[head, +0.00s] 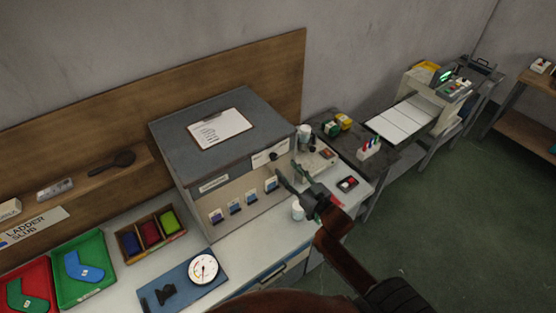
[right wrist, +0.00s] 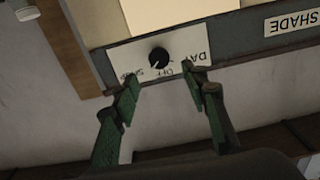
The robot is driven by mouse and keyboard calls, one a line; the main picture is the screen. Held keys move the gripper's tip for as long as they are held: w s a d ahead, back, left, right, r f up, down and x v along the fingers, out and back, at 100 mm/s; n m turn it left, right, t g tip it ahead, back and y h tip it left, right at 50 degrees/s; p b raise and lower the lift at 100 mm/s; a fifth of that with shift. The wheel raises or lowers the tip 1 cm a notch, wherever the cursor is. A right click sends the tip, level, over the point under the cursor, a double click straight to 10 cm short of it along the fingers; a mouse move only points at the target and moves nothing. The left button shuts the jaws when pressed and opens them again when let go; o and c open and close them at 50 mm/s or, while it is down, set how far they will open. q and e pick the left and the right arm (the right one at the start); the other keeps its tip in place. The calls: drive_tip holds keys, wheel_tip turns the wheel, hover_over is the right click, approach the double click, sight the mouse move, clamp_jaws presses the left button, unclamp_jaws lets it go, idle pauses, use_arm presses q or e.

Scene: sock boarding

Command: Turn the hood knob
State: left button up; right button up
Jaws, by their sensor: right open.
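The hood (head: 225,140) is a grey box on the white bench, with a clipboard on its top. The knob is small, round and black on a white plate at the hood's front right edge; it shows in the head view (head: 273,156) and the right wrist view (right wrist: 159,57). The plate reads DAY and OFF upside down in the wrist view, with a third word partly hidden by a finger. My right gripper (head: 288,171) is open and empty in front of the plate. Its green fingertips (right wrist: 160,82) are spread to either side below the knob, apart from it. My left gripper is out of view.
Several small swatch cards (head: 235,207) stand inside the hood. A round dial gauge (head: 203,267), a wooden box of colored pieces (head: 150,234) and red and green trays (head: 80,268) are at left. A white cup (head: 298,211) stands close to my right gripper.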

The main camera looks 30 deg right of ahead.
sight(276, 158)
drive_tip(key=w, duration=0.4)
drive_tip(key=w+p, duration=0.1)
drive_tip(key=w, duration=0.1)
drive_tip(key=shift+w+a, duration=0.15)
drive_tip(key=shift+a, duration=0.1)
drive_tip(key=shift+c, duration=0.7)
clamp_jaws()
